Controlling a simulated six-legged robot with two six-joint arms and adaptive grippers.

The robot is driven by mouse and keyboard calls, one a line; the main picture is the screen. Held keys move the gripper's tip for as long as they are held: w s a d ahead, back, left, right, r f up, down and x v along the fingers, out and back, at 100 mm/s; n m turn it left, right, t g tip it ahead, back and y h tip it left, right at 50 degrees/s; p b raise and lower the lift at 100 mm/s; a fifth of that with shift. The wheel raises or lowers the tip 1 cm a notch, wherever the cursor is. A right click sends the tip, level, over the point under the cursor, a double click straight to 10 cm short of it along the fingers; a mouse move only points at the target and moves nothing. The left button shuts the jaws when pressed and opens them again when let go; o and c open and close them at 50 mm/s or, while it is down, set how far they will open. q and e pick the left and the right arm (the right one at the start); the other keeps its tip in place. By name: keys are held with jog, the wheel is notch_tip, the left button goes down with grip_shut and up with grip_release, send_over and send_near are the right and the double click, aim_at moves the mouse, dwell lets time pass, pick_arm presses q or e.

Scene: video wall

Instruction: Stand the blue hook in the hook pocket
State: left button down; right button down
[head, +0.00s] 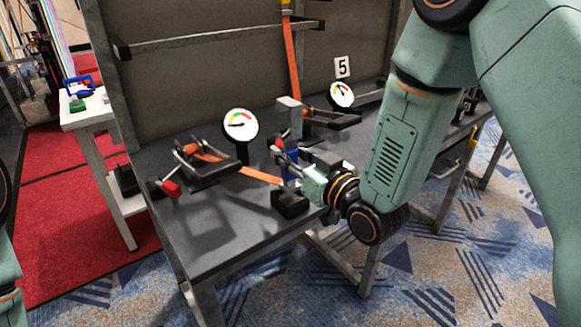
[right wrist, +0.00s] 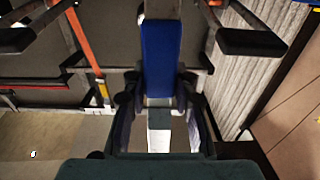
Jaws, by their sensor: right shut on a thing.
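The blue hook (head: 291,158) is in the jaws of my right gripper (head: 291,168), over the front part of the dark table; its full shape is hidden behind the gripper. In the right wrist view a blue bar (right wrist: 161,58) stands upright between the two fingers of my right gripper (right wrist: 160,100), which is shut on it. A small black block (head: 290,203) sits on the table just below the gripper, near the front edge; I cannot tell whether it is the hook pocket. My left gripper is out of view.
An orange strap (head: 260,174) runs from a black ratchet device (head: 208,170). Two round gauges (head: 240,125) (head: 341,95) stand behind. A grey upright (head: 290,118) is close to the gripper. A white side table (head: 92,113) stands left. The table's front left is clear.

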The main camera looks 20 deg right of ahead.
jog(key=shift+f, duration=0.95)
jog(key=shift+w+f+b, duration=0.15)
jog(key=shift+f+b, duration=0.15)
jog(key=shift+f, duration=0.05)
jog(key=shift+w+d, duration=0.1)
jog(key=shift+r, duration=0.1)
jog(key=shift+s, duration=0.2)
jog(key=c, duration=1.1)
grip_release()
jog(key=shift+w+f, duration=0.1)
jog(key=shift+f, duration=0.15)
jog(key=shift+o, duration=0.2)
jog(key=shift+r, duration=0.1)
